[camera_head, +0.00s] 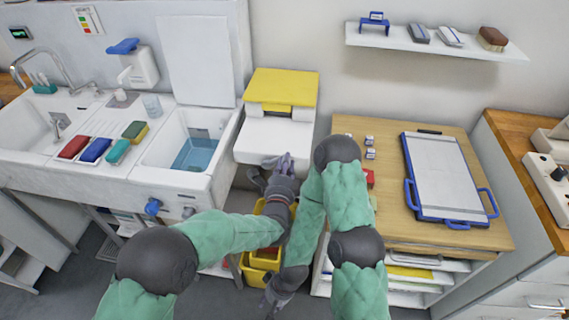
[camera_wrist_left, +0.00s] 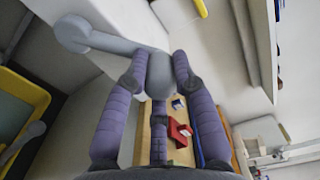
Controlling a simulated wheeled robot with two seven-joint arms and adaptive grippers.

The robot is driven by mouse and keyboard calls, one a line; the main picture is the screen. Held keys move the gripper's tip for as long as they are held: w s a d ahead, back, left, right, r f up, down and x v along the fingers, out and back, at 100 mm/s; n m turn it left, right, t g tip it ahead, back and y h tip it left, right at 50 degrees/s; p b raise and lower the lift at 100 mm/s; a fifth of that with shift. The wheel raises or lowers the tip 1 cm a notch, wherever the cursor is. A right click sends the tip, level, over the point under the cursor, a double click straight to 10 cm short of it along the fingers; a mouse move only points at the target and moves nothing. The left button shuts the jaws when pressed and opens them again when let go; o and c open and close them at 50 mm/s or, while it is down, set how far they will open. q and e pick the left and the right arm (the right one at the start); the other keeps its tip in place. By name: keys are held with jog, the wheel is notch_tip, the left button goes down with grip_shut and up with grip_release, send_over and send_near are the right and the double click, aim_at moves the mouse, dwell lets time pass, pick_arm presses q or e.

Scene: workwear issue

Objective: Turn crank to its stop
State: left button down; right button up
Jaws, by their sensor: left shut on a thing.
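The crank (camera_wrist_left: 115,42) is a grey arm with a rounded end at the upper left of the left wrist view. Its handle (camera_wrist_left: 160,75) stands between the fingers of my left gripper (camera_wrist_left: 158,72), which are shut on it. In the head view my left gripper (camera_head: 281,163) is at the lower front of a white machine (camera_head: 275,139) with a yellow top (camera_head: 282,86). Beside it a grey part of the crank (camera_head: 255,178) shows; the rest is hidden by the hand. My right gripper (camera_head: 275,297) hangs low near the floor, away from the crank; its fingers are unclear.
Yellow bins (camera_head: 262,262) stand below the machine, close to both hands. A sink unit (camera_head: 200,180) is on the left. A wooden-topped cabinet (camera_head: 385,228) with a blue-framed board (camera_head: 446,172) is on the right. A wall shelf (camera_head: 435,42) hangs above it.

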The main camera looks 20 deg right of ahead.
pick_arm(q)
jog(key=shift+s+d, duration=0.15)
jog(key=shift+d, duration=0.15)
jog(key=c, duration=1)
grip_release()
jog(key=shift+c, duration=0.2)
jog(key=shift+o, duration=0.2)
jog(key=shift+d+f, duration=0.15)
jog(key=shift+f, duration=0.15)
notch_tip(320, 180, up, 10)
jog(key=shift+r, duration=0.1)
